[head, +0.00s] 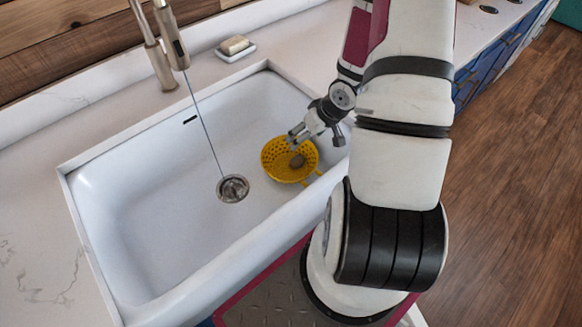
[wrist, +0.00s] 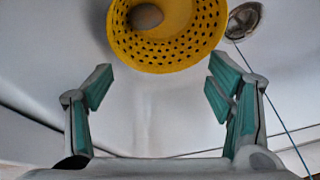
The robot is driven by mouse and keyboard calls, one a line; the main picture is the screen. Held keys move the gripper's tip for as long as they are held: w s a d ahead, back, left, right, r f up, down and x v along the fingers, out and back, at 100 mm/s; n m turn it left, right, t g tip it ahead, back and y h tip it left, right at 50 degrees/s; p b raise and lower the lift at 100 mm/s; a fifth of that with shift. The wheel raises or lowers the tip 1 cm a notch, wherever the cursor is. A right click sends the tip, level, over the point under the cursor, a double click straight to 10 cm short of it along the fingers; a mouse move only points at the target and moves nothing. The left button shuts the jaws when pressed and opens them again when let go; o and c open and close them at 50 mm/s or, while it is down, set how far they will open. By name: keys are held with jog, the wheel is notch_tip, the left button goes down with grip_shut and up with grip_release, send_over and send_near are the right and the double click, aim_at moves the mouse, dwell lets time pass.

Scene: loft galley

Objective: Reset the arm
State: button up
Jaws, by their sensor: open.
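My gripper (wrist: 158,92) is open and empty in the wrist view, its two green-padded fingers spread wide. In the head view my gripper (head: 316,137) is at the right end of the white sink, above and beside a yellow colander. The yellow colander (head: 272,163) has holes in its wall and sits in the sink. A brownish rounded object (head: 298,161) lies inside it. In the wrist view the colander (wrist: 165,55) is beyond the fingertips, with the rounded object (wrist: 146,16) in it. The fingertips look apart from the colander.
The white sink (head: 130,200) has a drain (head: 233,188) left of the colander. A thin stream of water falls from the faucet (head: 172,45) to the drain. A soap bar (head: 235,44) lies on a dish (head: 236,54) on the back counter. The sink's left half is clear.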

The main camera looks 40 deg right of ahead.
jog(key=shift+v, duration=1)
jog(key=w+a+r+h, duration=0.1)
jog(key=a+r+h, duration=0.1)
jog(key=r, duration=0.9)
jog(key=w+a+r+h, duration=0.1)
jog(key=a+r+h, duration=0.15)
jog(key=r, duration=0.85)
jog(key=s+a+r+n+y, duration=0.1)
jog(key=s+a+r, duration=0.5)
jog(key=a, duration=0.2)
jog(key=s+a+r+y, duration=0.2)
jog(key=s+a+r, duration=0.4)
jog(key=a, duration=0.3)
jog(key=shift+s+r+n, duration=0.25)
jog(key=shift+s+n, duration=0.15)
jog(key=shift+s, duration=0.15)
jog(key=shift+a+y, duration=0.1)
jog(key=shift+y, duration=0.15)
